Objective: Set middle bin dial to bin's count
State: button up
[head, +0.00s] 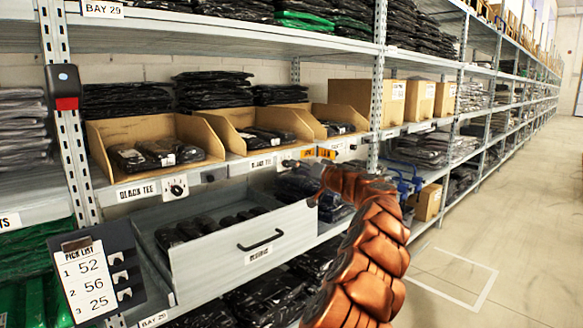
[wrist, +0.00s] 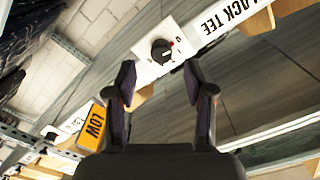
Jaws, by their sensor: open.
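The middle bin (head: 222,137) is an open cardboard bin on the shelf. It holds several black packets (head: 265,137), partly hidden by its walls, so I cannot count them all. Its dial is a black knob (wrist: 162,51) on a white plate (wrist: 148,67), beside a "BLACK TEE" label (wrist: 238,12). A red mark shows by the knob; its setting is too small to read. My gripper (wrist: 160,72) is open and empty, with the knob between and beyond its fingertips. In the head view my gripper (head: 303,166) is small at the shelf edge in front of the dial.
The left bin (head: 112,133) has its own dial (head: 176,188). An open grey drawer (head: 215,262) of black packets juts out below. An orange LOW tag (wrist: 92,127) is near my gripper. A pick list (head: 88,278) hangs at left. The aisle floor (head: 500,215) is clear.

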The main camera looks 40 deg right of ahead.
jog(key=shift+w, duration=2.05)
grip_shut()
